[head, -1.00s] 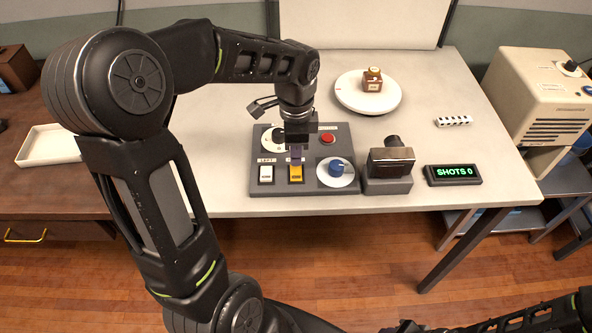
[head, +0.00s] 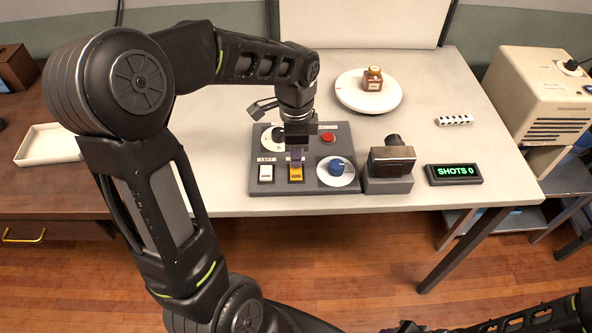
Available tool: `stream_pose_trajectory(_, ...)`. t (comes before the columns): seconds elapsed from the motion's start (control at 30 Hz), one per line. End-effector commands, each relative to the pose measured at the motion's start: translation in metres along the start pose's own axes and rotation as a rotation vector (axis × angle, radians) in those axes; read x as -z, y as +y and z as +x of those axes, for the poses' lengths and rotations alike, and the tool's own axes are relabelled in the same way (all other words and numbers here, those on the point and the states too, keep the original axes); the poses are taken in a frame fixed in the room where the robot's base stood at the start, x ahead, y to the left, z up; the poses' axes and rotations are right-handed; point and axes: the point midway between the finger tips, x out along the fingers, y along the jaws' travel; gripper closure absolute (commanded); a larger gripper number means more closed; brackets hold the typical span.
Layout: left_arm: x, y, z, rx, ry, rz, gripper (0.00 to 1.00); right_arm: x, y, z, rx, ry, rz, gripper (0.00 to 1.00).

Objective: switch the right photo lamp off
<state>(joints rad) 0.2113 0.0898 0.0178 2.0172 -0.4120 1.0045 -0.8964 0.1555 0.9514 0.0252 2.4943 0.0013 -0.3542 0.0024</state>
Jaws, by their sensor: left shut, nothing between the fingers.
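The grey control panel (head: 310,188) lies on the light table. Its left switch (head: 266,173) is white, under a label reading LEFT. Its other switch (head: 296,174) is yellow-orange, and its label is hidden by my gripper. My left gripper (head: 296,160) is shut and empty, pointing down at the upper part of the yellow switch; I cannot tell whether it touches. A blue knob (head: 337,168) on a white dial is right of the switch, and a red button (head: 328,137) is above it. The lamps themselves are not in view. My right gripper is not clearly visible.
A camera (head: 391,160) on a grey base and a SHOTS 0 display (head: 453,174) stand right of the panel.

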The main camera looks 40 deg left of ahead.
Motion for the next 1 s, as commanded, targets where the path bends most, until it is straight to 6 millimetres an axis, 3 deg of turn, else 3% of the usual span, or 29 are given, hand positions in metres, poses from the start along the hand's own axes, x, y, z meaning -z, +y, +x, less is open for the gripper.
stream_pose_trajectory(0.63,0.000,0.000,0.011,-0.001,-0.001,0.000,1.00,0.000,0.003,0.007,0.000,0.000,0.000,0.64)
stream_pose_trajectory(1.0,0.000,0.000,-0.010,0.000,0.000,0.000,1.00,0.000,-0.004,-0.009,0.000,0.000,0.000,0.64)
